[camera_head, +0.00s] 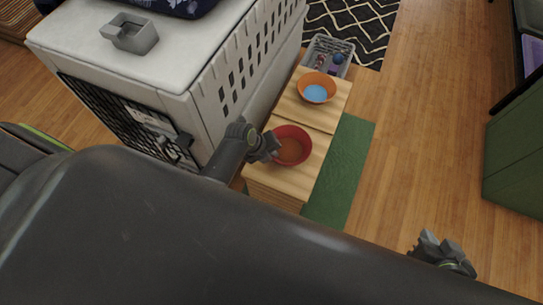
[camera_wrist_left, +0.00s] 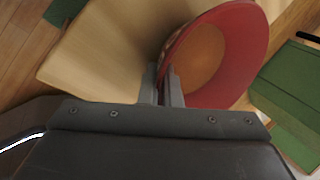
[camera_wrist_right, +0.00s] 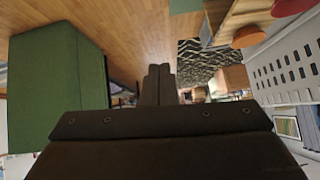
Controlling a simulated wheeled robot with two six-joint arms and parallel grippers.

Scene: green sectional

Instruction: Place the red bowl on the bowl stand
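The red bowl (camera_head: 293,152) is over the near top of the light wooden stand (camera_head: 322,155); I cannot tell whether it touches the wood. My left gripper (camera_head: 274,146) is at the bowl's left rim. In the left wrist view its fingers (camera_wrist_left: 164,84) are close together with the rim of the red bowl (camera_wrist_left: 232,55) between them. An orange bowl (camera_head: 316,81) with blue inside sits on the far wooden top (camera_head: 338,104). My right gripper (camera_head: 438,249) is far right, away from the bowls; its fingers (camera_wrist_right: 159,84) are together and empty.
A white pet crate (camera_head: 200,85) with a grey box (camera_head: 130,33) on top stands left of the stand. A clear bin (camera_head: 328,56) is behind it. A green mat (camera_head: 345,170) lies on the right. Open wooden floor (camera_head: 420,130) reaches to a green sofa (camera_head: 515,155).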

